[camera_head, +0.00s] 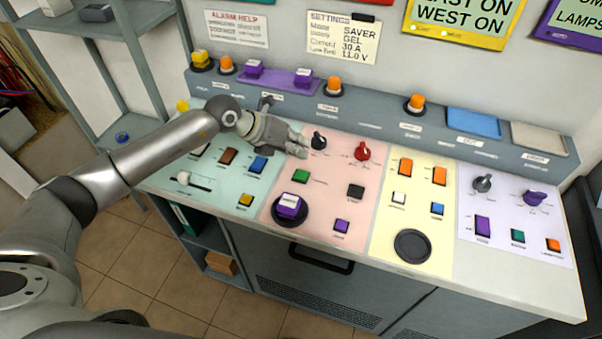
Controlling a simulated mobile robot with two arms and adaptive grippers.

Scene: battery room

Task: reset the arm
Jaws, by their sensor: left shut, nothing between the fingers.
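My left arm reaches in from the left over the control console (340,262). Its gripper (302,148) is shut and empty. The fingertips are close to the black knob (319,140) at the top of the pink panel; I cannot tell whether they touch it. A red knob (362,151) stands to the right of the black one. The gripper and wrist hide part of the teal panel's upper edge. My right gripper is not in view.
Switches and buttons cover the teal, pink, yellow and lilac panels. A purple-topped button (289,206) sits on the pink panel. Orange lamps (333,84) line the raised back ledge, with a blue tray (473,123) at right. Grey shelves (112,22) stand at left.

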